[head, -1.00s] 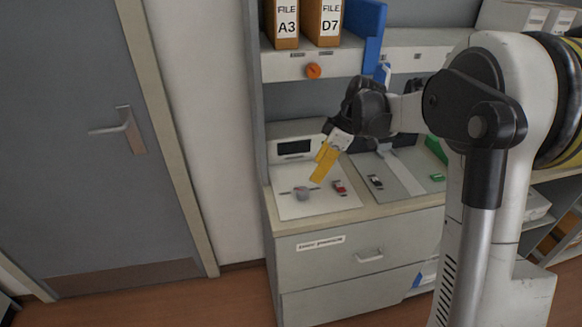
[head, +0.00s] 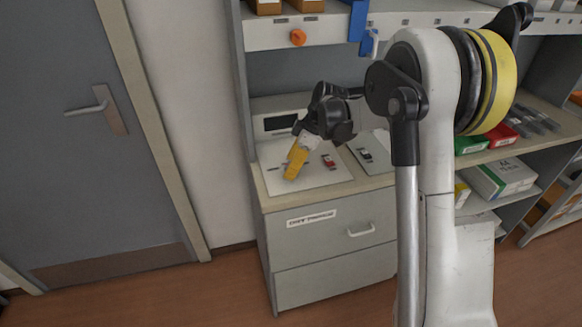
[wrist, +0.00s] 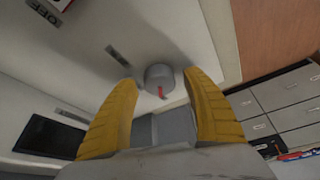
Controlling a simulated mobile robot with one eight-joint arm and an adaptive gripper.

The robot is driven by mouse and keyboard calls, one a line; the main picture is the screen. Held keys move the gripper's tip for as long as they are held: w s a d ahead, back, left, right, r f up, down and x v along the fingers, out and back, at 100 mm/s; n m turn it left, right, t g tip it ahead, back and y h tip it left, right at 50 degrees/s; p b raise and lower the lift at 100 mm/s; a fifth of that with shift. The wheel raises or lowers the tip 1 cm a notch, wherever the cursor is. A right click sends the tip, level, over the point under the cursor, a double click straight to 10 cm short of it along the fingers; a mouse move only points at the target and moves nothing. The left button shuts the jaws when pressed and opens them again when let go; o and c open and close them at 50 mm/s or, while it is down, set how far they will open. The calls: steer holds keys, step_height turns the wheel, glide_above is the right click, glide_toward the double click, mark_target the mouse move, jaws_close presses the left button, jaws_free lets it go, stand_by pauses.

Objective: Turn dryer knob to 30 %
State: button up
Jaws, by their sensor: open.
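A grey round knob (wrist: 157,75) with a red pointer (wrist: 162,92) sits on the pale control panel (head: 315,178) of a unit on the counter. In the wrist view the knob lies between the tips of my yellow fingers, with gaps on both sides. My gripper (head: 292,172) is open and points down at the left part of the panel. In the head view its fingers hide the knob. I cannot read a percentage scale. A dark display (head: 281,122) stands behind the panel.
A red switch (head: 328,160) is right of my fingers on the panel, and another panel with a dark switch (head: 365,155) lies farther right. A shelf with an orange knob (head: 298,37) hangs above. A cabinet drawer (head: 335,222) is below the counter.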

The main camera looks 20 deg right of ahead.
steer(key=c, duration=1.2)
